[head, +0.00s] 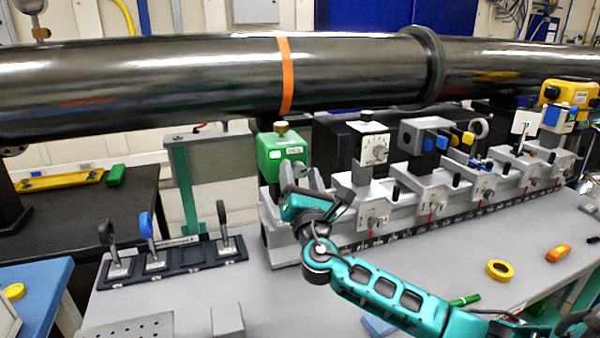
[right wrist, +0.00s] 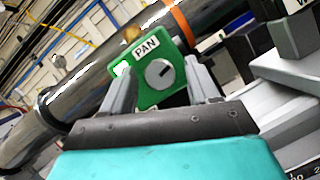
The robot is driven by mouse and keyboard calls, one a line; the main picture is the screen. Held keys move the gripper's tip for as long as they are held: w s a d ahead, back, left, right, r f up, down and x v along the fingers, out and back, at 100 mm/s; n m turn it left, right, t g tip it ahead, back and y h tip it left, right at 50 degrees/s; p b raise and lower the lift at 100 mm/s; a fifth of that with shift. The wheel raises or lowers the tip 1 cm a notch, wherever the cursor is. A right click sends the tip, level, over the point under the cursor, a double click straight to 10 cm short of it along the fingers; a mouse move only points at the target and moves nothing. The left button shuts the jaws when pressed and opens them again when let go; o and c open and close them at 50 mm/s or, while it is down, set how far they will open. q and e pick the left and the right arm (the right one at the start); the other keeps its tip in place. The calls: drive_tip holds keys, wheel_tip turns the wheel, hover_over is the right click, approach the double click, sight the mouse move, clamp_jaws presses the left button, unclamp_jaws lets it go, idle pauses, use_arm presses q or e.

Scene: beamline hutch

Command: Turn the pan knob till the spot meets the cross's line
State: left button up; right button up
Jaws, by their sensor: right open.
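The green box labelled PAN (head: 270,143) stands at the near left end of the grey rail; it also shows in the right wrist view (right wrist: 150,95). Its round grey pan knob (right wrist: 159,73) has a dark slot, tilted in that view. My right gripper (head: 302,174) is in front of the box. In the right wrist view its two grey fingers (right wrist: 161,70) are apart, one on each side of the knob; I cannot tell whether they touch it. A small white card (head: 525,121) stands far along the rail with a faint mark; no spot or cross line is clear. My left gripper is out of view.
A large black pipe (head: 180,85) with an orange band runs across behind the rail. Several stages with knobs stand along the rail (head: 380,240). A dark rack (head: 170,265) with ring-handled tools is at left. Yellow tape (head: 499,270) lies on the bench at right.

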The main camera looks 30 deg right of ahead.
drive_tip(key=shift+w, duration=0.25)
drive_tip(key=c, duration=1)
drive_tip(key=shift+c, duration=0.2)
